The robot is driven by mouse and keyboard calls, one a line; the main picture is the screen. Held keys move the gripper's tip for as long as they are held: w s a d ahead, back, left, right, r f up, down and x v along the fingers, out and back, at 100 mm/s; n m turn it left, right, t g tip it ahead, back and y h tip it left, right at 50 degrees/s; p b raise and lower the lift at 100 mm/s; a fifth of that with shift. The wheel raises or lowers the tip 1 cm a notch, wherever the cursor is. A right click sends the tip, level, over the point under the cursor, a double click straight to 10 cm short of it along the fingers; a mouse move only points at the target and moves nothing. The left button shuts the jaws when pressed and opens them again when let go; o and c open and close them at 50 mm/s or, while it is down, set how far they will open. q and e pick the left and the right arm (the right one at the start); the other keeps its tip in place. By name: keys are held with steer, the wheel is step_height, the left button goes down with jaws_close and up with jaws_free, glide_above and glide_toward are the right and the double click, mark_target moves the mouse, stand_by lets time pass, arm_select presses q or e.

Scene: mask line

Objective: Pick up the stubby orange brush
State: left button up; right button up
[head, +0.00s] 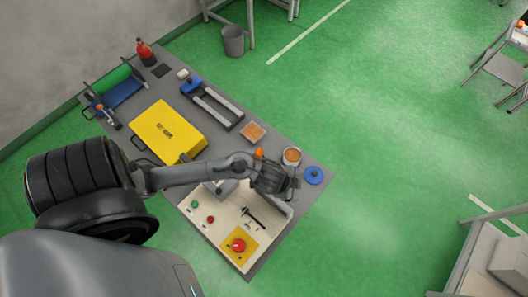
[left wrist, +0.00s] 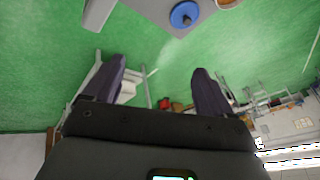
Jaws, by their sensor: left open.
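A small rounded orange thing (head: 259,152) shows just behind my left wrist in the head view. It may be the stubby orange brush, but its lower part is hidden by my arm. My left gripper (head: 292,186) is at the table's right end, between the orange thing and a blue disc. In the left wrist view my left gripper (left wrist: 157,78) is open, with nothing between its fingers. The orange thing does not show in that view. My right gripper is not in view.
The blue disc (head: 314,175) and a tin with orange contents (head: 292,156) are close to my left gripper. A white tray (head: 215,222) lies below my arm. A yellow case (head: 167,132) stands left. Green floor surrounds the table.

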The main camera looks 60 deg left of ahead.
arm_select(q)
steer(key=w+a+f+m+b, duration=0.2)
steer(key=a+f, duration=0.2)
steer(key=f, duration=0.2)
steer(key=g+b, duration=0.5)
steer(key=g, duration=0.1)
glide_above(259, 151)
steer(key=shift+y, duration=0.4)
steer(key=f, duration=0.4)
steer(key=shift+s+d+f, duration=0.15)
steer(key=shift+d, duration=0.15)
steer(key=shift+n, duration=0.3)
step_height(259, 151, down, 4)
steer(key=shift+s+a+f+b, duration=0.1)
steer(key=shift+s+a+b, duration=0.05)
steer(key=shift+b, duration=0.25)
steer(key=shift+a+f+b, duration=0.1)
steer(key=shift+f+b, duration=0.3)
steer(key=shift+f, duration=2.55)
steer(key=c, duration=1.2)
